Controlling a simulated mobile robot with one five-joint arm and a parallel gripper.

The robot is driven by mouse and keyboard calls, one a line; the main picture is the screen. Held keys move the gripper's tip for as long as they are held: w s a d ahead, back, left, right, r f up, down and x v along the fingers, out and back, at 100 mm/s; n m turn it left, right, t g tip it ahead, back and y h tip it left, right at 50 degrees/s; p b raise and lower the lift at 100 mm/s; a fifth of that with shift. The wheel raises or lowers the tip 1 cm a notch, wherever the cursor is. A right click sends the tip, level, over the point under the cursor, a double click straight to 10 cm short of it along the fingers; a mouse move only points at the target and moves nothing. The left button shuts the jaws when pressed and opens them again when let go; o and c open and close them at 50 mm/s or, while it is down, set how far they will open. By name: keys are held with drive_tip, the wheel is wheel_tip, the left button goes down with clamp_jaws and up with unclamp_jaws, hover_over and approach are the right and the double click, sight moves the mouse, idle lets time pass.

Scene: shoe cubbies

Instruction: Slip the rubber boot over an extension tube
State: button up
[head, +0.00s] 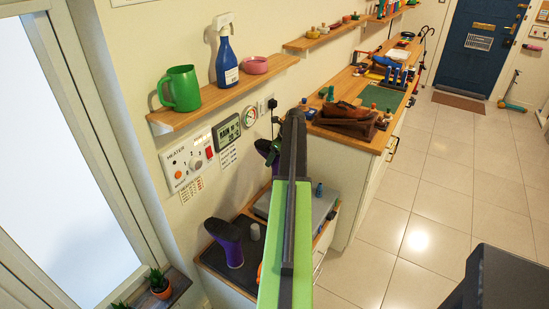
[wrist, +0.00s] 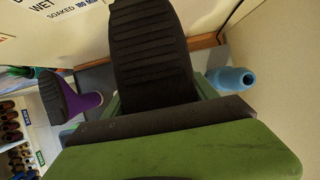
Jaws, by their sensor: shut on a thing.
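In the wrist view the ribbed black sole of a rubber boot (wrist: 155,60) fills the middle, just beyond my gripper (wrist: 160,115), which is shut on the boot. In the head view part of this dark boot (head: 266,150), with some green, shows left of my arm; my arm hides the rest and the gripper's tips. A purple boot (head: 236,250) stands sole up on a dark tray (head: 213,262) below. It also shows at the left of the wrist view (wrist: 82,98). A short grey tube-like piece (head: 255,231) stands beside it, apart from the held boot.
A wall shelf (head: 215,100) holds a green mug (head: 180,88), a spray bottle (head: 227,60) and a pink bowl (head: 254,66). A heater panel (head: 188,160) is on the wall. A blue bottle (wrist: 232,80) stands to the right.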

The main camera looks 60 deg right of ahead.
drive_tip(key=o, duration=1.8)
drive_tip(key=p+v, duration=1.6)
drive_tip(key=v, duration=0.1)
drive_tip(key=shift+r, duration=0.25)
drive_tip(key=shift+s, duration=0.1)
drive_tip(key=shift+f, duration=0.1)
